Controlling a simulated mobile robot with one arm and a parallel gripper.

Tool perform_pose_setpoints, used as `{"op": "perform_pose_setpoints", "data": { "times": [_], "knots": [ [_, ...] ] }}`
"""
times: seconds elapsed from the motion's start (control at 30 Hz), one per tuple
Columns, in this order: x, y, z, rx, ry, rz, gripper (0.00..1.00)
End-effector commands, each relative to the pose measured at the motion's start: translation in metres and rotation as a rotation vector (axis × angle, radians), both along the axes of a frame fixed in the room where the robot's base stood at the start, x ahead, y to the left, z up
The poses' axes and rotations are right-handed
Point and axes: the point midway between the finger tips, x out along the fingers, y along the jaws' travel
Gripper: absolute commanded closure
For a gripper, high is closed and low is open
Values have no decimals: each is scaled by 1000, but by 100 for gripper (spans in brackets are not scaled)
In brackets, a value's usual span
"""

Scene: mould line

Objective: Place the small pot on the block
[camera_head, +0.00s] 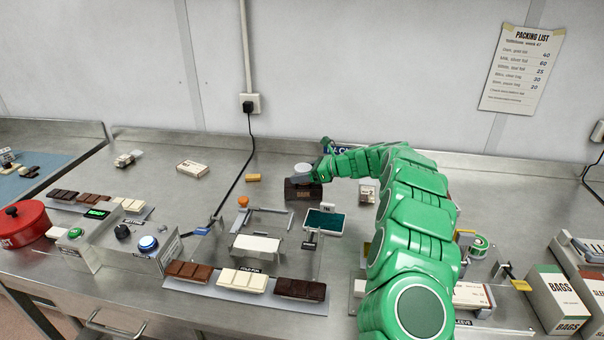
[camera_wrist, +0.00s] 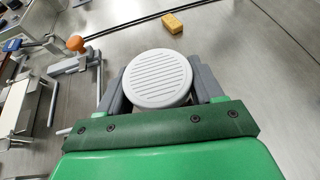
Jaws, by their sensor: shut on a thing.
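The small pot (camera_wrist: 158,78) shows from above in the wrist view as a round, pale grey top with ridges. My gripper (camera_wrist: 158,88) has a grey finger on each side of it and is shut on it. In the head view the pot's pale top (camera_head: 302,167) shows at the end of my green arm. A dark brown block (camera_head: 303,191) with lettering on its front stands directly below the pot in that view. I cannot tell whether the pot touches the block. The block is hidden in the wrist view.
A yellow piece (camera_head: 253,178) lies left of the block. A scale with a dark green plate (camera_head: 324,221) stands in front of it. A fixture with an orange knob (camera_head: 243,201) is at the front left. A red pot (camera_head: 22,224) stands far left.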

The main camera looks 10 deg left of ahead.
Motion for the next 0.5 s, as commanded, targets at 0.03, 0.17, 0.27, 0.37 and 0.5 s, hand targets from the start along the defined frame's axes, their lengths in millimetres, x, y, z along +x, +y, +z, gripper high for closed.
{"op": "perform_pose_setpoints", "data": {
  "times": [0.03, 0.17, 0.27, 0.37, 0.5],
  "knots": [
    [0, 0, 0, 1, -1, 0, 68],
    [0, 0, 1, 1, -2, 1, 68],
    [0, 0, 0, 1, -2, 1, 68],
    [0, 0, -1, 1, -2, 1, 29],
    [0, 0, -1, 1, -2, 1, 8]
  ]
}}
